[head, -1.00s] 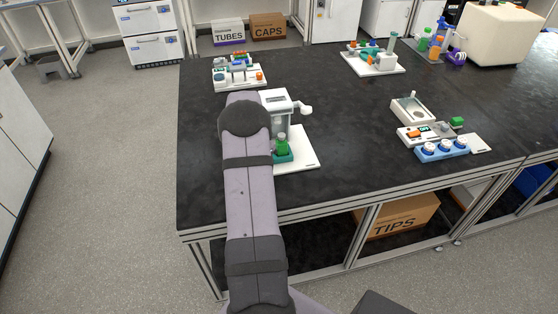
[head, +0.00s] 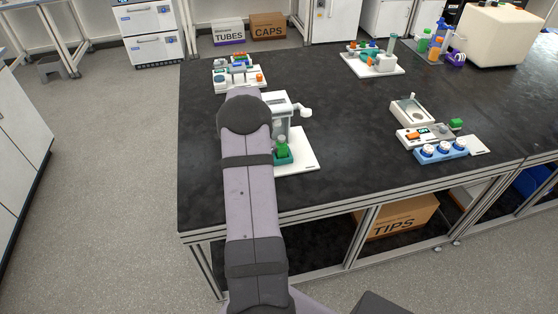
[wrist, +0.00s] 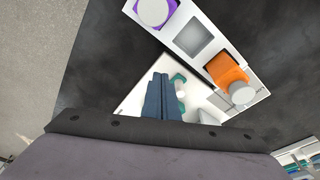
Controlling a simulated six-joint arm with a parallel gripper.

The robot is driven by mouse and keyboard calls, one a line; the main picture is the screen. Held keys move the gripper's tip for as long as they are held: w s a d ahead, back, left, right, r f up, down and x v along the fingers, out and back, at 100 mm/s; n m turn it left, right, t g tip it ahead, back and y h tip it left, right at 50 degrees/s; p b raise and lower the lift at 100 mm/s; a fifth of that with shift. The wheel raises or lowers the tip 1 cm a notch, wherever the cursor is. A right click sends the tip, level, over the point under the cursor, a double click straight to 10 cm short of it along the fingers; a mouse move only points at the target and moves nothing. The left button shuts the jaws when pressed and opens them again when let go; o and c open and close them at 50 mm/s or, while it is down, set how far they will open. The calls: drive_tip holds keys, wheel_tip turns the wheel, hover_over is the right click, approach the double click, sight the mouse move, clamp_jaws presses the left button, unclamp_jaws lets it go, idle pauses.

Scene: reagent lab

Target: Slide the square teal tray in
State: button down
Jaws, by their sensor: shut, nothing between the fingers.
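A teal tray (head: 284,158) sits on the white base of a dispenser-like stand (head: 279,108), partly hidden by my arm in the head view. A green bottle (head: 282,147) stands upright on it. My gripper's blue fingers (wrist: 162,82) are shut and empty in the wrist view, over a white board. A small teal part (wrist: 179,79) shows beside and partly behind the fingers; I cannot tell whether it belongs to the tray. In the head view my arm hides most of the gripper.
A white strip with a purple-ringed cap (wrist: 153,11) and an orange block (wrist: 227,72) lies close to the fingers. A board with small parts (head: 259,78) stands at the bench's far left. Other kits (head: 446,149) stand at the right. The bench's middle is clear.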

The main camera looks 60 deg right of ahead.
drive_tip(key=shift+r+p, duration=1.3)
drive_tip(key=shift+r, duration=1.1)
